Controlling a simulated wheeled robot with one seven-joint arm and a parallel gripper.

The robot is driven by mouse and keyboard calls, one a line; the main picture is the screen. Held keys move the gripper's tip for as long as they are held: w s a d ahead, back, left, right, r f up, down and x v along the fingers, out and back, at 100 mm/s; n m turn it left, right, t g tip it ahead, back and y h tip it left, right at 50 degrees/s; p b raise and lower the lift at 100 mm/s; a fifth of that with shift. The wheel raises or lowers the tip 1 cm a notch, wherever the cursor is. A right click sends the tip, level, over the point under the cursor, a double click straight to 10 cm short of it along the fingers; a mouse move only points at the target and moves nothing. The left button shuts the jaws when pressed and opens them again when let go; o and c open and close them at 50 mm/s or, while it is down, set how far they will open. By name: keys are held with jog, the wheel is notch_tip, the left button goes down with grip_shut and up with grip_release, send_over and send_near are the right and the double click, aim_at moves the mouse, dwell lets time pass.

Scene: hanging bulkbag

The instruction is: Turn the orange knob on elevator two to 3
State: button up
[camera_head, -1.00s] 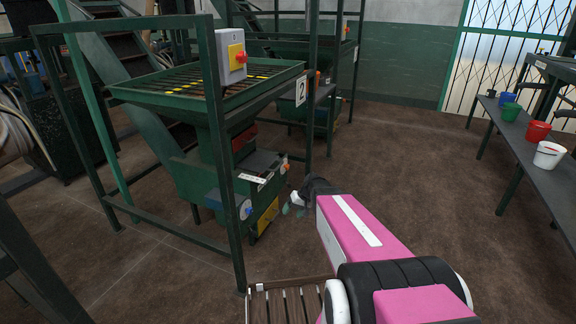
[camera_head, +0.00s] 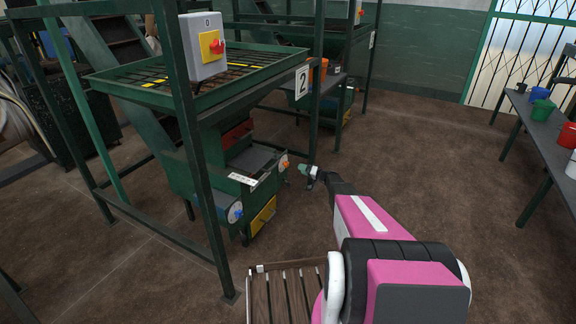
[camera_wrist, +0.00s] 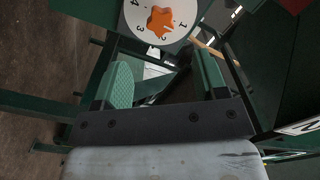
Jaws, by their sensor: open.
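Elevator two is the dark green machine with the "2" plate (camera_head: 302,81). Its orange knob (camera_head: 285,164) sits on a white dial low on the machine's right side. In the wrist view the star-shaped orange knob (camera_wrist: 160,21) is at the top centre, with 1, 2, 3 and 4 around it on the white dial (camera_wrist: 181,33). I cannot tell which number it points at. My gripper (camera_head: 308,171) is just right of the knob. In the wrist view its two green fingers (camera_wrist: 163,80) are spread and empty, with the knob above the gap between them, apart from both.
A grey switch box (camera_head: 203,46) with a red switch hangs on the frame post. Another green machine stands behind. A table (camera_head: 541,135) with buckets is at the right. Brown floor is clear between.

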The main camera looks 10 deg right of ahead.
aim_at(288, 165)
jog(key=x, duration=1)
jog(key=shift+a, duration=0.1)
jog(key=c, duration=0.9)
